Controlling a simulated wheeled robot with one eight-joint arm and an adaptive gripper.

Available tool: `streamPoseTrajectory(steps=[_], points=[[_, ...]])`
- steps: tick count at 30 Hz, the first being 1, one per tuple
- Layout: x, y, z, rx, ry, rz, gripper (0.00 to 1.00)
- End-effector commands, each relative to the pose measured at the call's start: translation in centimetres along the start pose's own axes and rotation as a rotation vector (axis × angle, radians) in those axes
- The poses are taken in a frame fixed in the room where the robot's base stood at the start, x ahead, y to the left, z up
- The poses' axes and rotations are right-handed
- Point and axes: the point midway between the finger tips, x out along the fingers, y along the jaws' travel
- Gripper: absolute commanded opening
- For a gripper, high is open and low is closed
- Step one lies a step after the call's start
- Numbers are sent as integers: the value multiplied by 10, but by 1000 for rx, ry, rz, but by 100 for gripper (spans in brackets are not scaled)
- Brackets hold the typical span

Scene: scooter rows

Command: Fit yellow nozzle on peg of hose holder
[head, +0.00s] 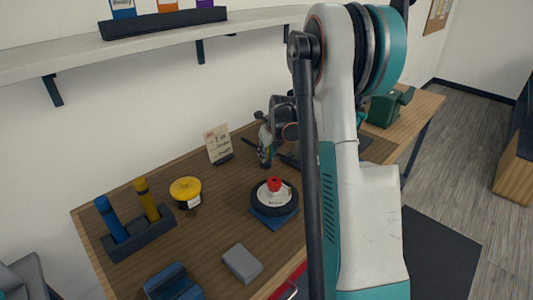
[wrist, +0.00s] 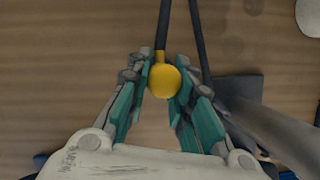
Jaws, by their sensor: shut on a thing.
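The yellow nozzle (wrist: 165,80) is between the fingers of my gripper (wrist: 163,88) in the wrist view, with its round end facing the camera. A dark hose or stem (wrist: 164,28) runs from it toward the top of the picture. My gripper is shut on the nozzle, above the wooden bench. A dark flat plate (wrist: 240,88) and a grey post-like part lie just right of the gripper; they may belong to the hose holder, but I cannot tell, and no peg is clear. In the head view my arm hides most of this area and the nozzle is not distinct.
On the bench (head: 222,225) stand a small card sign (head: 218,144), a yellow tub (head: 186,191), a rack with blue and yellow cylinders (head: 138,240), a wheel (head: 274,203) on a blue stand, a grey block (head: 242,263) and a blue box (head: 173,283). A shelf (head: 60,59) hangs above.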

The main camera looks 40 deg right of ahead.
Motion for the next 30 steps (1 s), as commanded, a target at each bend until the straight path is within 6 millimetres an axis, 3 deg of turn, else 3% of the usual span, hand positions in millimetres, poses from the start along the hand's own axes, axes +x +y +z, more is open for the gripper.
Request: streamPoseTrajectory(steps=[1, 3, 17, 30], points=[[0, 0, 0, 0, 0, 0, 28], [0, 0, 0, 0, 0, 0, 44], [-8, 0, 0, 0, 0, 0, 44], [-87, 0, 0, 0, 0, 0, 44]])
